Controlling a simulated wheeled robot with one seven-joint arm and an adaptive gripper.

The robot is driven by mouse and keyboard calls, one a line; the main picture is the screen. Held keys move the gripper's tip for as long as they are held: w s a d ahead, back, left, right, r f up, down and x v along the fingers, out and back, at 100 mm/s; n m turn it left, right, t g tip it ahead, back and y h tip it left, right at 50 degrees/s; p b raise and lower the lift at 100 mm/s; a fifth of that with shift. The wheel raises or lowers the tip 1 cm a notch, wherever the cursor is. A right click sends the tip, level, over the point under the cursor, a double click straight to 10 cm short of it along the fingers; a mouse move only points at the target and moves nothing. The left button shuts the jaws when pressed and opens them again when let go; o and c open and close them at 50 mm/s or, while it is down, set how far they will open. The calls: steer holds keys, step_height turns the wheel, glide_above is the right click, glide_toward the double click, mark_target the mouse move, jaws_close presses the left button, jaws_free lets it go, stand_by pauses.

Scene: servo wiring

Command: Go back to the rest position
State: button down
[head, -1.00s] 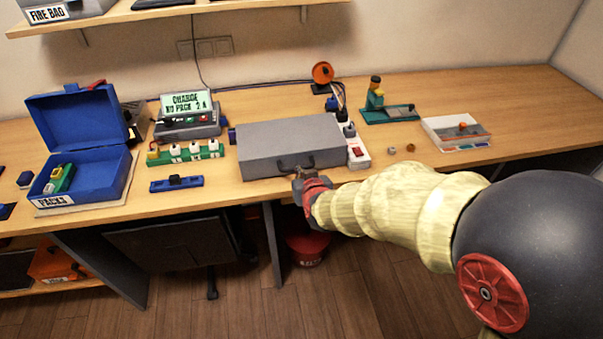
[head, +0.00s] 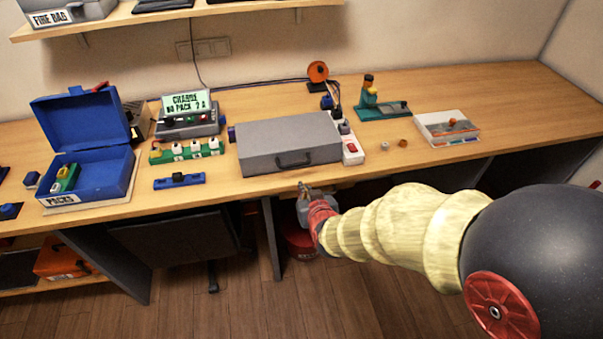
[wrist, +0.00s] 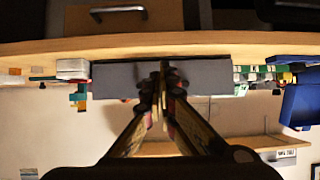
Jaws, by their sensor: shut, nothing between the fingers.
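My gripper (head: 306,188) is in front of the desk's front edge, just below and apart from the grey case (head: 290,143) in the head view. In the wrist view my gripper (wrist: 163,72) has its fingers together with nothing between them, and the grey case (wrist: 210,76) shows behind them. The grey case lies closed on the desk with its handle toward me. My arm reaches in from the right of the head view.
The desk (head: 500,95) holds an open blue box (head: 110,178), a charger with a lit display (head: 188,115), a white power strip (head: 351,150) and a white tray (head: 446,132). A shelf (head: 130,17) hangs above. The desk's right part is clear.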

steer(key=s+f+g, duration=0.5)
steer(key=s+f, duration=0.3)
steer(key=s, duration=0.1)
steer(key=s+d+r+g, duration=0.2)
steer(key=s+r, duration=0.1)
steer(key=s, duration=0.2)
steer(key=s+d+r+m+h, duration=0.1)
steer(key=s+d+r, duration=0.3)
steer(key=r, duration=0.3)
steer(key=s+d+r, duration=0.3)
steer(key=d+r, duration=0.3)
steer(key=r, duration=0.1)
steer(key=s+d+r+m+t+h, duration=0.1)
steer(key=s+d+r, duration=0.3)
steer(key=r, duration=0.3)
steer(key=shift+s+d+r+m+h, duration=0.25)
steer(key=shift+s+d+m+h, duration=0.05)
steer(key=shift+d, duration=0.35)
